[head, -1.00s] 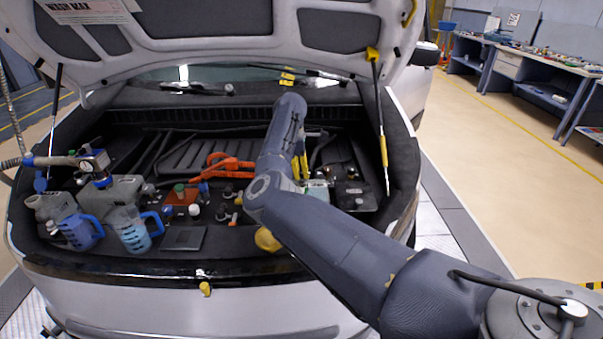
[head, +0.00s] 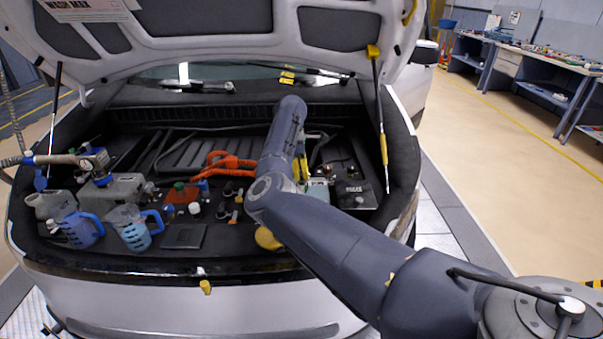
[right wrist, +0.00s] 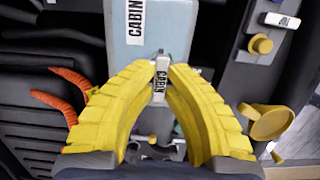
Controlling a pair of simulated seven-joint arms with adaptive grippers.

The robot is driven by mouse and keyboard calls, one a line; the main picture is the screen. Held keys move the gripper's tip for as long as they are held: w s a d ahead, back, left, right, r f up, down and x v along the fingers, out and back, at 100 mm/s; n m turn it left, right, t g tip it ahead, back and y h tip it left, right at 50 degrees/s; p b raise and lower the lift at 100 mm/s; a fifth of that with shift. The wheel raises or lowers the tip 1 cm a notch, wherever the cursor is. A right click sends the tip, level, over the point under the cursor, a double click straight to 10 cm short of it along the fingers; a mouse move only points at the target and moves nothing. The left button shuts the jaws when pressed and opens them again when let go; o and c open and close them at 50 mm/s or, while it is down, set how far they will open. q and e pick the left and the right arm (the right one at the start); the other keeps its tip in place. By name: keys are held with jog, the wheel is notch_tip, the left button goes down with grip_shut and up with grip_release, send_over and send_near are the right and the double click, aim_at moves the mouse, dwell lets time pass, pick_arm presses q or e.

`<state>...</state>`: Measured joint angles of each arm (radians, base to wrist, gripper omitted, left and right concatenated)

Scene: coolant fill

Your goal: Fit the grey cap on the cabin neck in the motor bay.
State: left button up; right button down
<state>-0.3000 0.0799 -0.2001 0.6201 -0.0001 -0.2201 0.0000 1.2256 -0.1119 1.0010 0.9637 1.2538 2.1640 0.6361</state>
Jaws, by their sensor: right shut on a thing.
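The cap is at the edge of a pale blue tank (right wrist: 148,55) that also bears a CABIN label. The cabin neck cannot be made out, and I cannot tell whether the cap touches it. In the head view the right gripper (head: 302,168) is mostly hidden behind my forearm, over the right part of the motor bay (head: 215,240). My left gripper is not in view.
A yellow cap (right wrist: 258,45) and a larger yellow part (right wrist: 272,122) are right of the gripper. The raised hood (head: 240,45) hangs above.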

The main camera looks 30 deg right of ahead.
jog(key=shift+f, duration=0.8)
jog(key=c, duration=1.4)
grip_release()
jog(key=shift+r, duration=0.1)
notch_tip(320, 180, up, 12)
jog(key=a, duration=0.1)
jog(key=shift+w+a, duration=0.35)
jog(key=shift+w, duration=0.1)
